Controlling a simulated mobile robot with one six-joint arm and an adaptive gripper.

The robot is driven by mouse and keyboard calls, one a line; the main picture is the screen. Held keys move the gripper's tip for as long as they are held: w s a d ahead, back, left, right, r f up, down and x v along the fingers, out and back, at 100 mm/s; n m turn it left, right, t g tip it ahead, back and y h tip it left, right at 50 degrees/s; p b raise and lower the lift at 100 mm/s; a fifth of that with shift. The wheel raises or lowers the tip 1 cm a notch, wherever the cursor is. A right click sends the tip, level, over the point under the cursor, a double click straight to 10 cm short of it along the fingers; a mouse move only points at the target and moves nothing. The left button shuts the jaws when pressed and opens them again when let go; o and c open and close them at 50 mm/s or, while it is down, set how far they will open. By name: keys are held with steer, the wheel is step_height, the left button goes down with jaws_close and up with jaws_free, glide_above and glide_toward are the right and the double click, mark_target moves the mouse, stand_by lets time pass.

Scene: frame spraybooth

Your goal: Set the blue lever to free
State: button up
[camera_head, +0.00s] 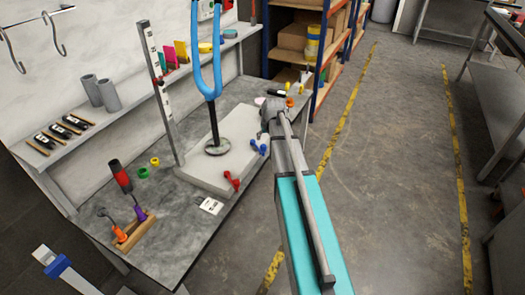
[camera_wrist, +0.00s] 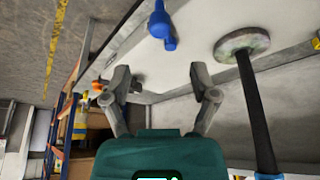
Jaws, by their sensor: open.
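The blue lever (camera_head: 258,147) sits at the right edge of the pale raised plate (camera_head: 190,176) on the bench. It shows at the top of the wrist view (camera_wrist: 162,25), a rounded blue handle against the pale plate. Its marked positions cannot be read. My gripper (camera_wrist: 163,84) is open, with its two fingers apart and nothing between them. The lever lies beyond the fingertips and apart from them. In the head view my gripper is mostly hidden by my arm, near the plate's far right corner.
A red lever (camera_head: 231,181) sits at the plate's near edge. A blue fork (camera_head: 205,78) stands on a dark stem and round base (camera_wrist: 243,45) close by. A tall scale post (camera_head: 158,90) rises behind. Tools stand in a wooden holder (camera_head: 135,232). Floor right of the bench is clear.

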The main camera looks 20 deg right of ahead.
mark_target(263, 146)
steer(key=shift+b+x, duration=4.1)
steer(key=shift+x, duration=0.7)
jaws_close()
steer(key=shift+a, duration=0.2)
